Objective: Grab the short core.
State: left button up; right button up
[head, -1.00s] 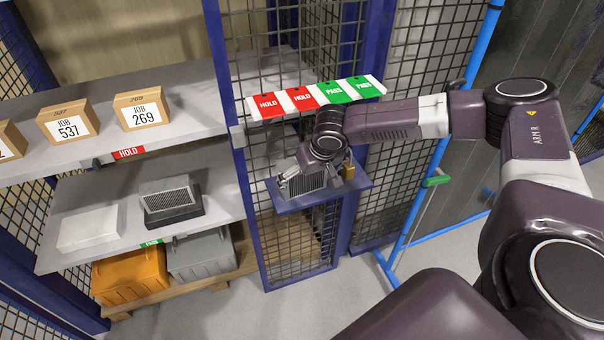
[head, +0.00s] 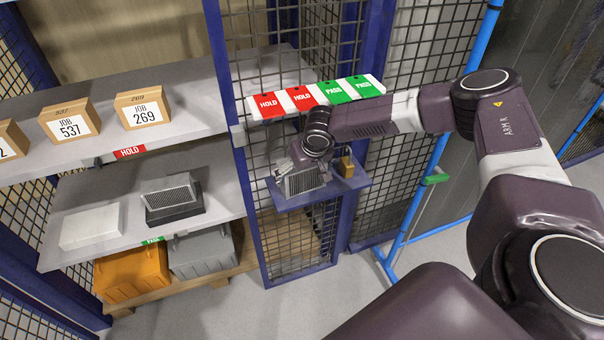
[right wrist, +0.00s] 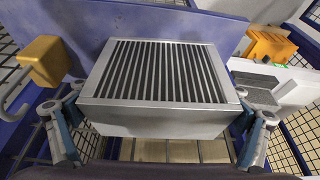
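A silver finned block, which looks like the short core (head: 304,182), is at the small blue ledge (head: 345,184) on the cage post. My right gripper (head: 300,170) is over it. In the right wrist view the core (right wrist: 165,75) fills the middle, and the fingers of my right gripper (right wrist: 160,125) stand against its two sides, shut on it. The core sits slightly tilted; whether its underside still touches the ledge is hard to tell. My left gripper is not in view.
A brass padlock (head: 346,167) is on the ledge beside the core. HOLD and PASS tags (head: 315,97) hang above. Another finned block (head: 170,192) and a white block (head: 90,226) lie on the left lower shelf, above orange (head: 130,273) and grey (head: 202,254) crates.

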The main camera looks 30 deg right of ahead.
jog(key=c, duration=0.7)
jog(key=shift+w+r, duration=0.1)
jog(key=shift+w, duration=0.05)
jog(key=shift+c, duration=0.6)
